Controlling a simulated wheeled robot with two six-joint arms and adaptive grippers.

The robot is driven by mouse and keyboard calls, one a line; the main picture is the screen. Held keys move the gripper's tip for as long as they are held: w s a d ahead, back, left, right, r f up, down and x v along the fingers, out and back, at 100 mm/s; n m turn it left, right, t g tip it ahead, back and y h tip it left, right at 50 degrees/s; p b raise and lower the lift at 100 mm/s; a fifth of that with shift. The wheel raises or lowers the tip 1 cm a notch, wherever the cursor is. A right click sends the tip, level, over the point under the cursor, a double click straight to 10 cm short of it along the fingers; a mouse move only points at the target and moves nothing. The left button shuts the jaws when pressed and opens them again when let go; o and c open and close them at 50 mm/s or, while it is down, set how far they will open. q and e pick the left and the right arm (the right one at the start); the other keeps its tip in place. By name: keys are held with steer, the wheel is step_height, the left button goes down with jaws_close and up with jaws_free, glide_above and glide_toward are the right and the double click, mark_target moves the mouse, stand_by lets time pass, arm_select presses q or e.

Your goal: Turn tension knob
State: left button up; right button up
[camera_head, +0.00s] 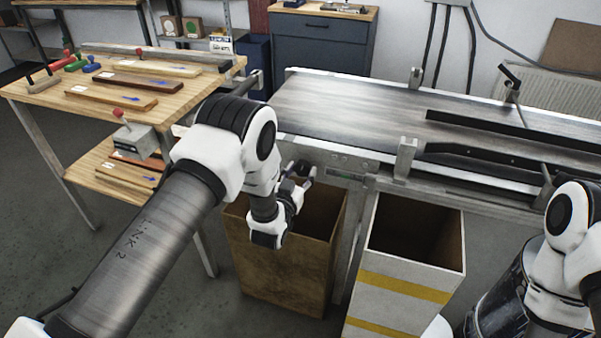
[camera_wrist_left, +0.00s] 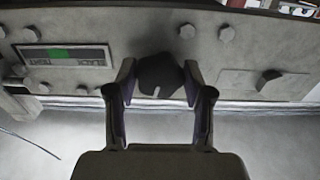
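The tension knob (camera_wrist_left: 160,76) is a dark, roundish knob on the grey side plate of the conveyor (camera_head: 335,104). It shows in the left wrist view with a small light mark near its lower edge. My left gripper (camera_wrist_left: 159,80) has one finger on each side of the knob, and the fingertips appear to press against it. In the head view my left gripper (camera_head: 303,170) is at the conveyor's near side, above the brown bin, and the knob cannot be made out there. My right arm is at the right edge; its gripper is not visible.
A green display panel (camera_wrist_left: 62,54) and bolts sit beside the knob on the plate. A brown open bin (camera_head: 285,262) and a white bin with yellow stripes (camera_head: 400,291) stand below the conveyor. A wooden bench (camera_head: 45,98) with tools is at the left.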

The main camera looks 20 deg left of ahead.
arm_select(q)
steer(key=shift+n, duration=0.3)
steer(key=n+b, duration=0.1)
steer(key=n, duration=0.2)
steer(key=shift+n, duration=0.3)
steer(key=n, duration=0.3)
steer(key=shift+d+r+n, duration=0.1)
steer(key=shift+n, duration=0.2)
steer(key=n, duration=0.4)
steer(key=shift+n+b, duration=0.3)
steer(key=shift+b, duration=0.05)
steer(key=n, duration=0.4)
steer(key=shift+r, duration=0.1)
steer(key=shift+n, duration=0.3)
steer(key=o, duration=1.2)
steer(key=shift+c, duration=0.2)
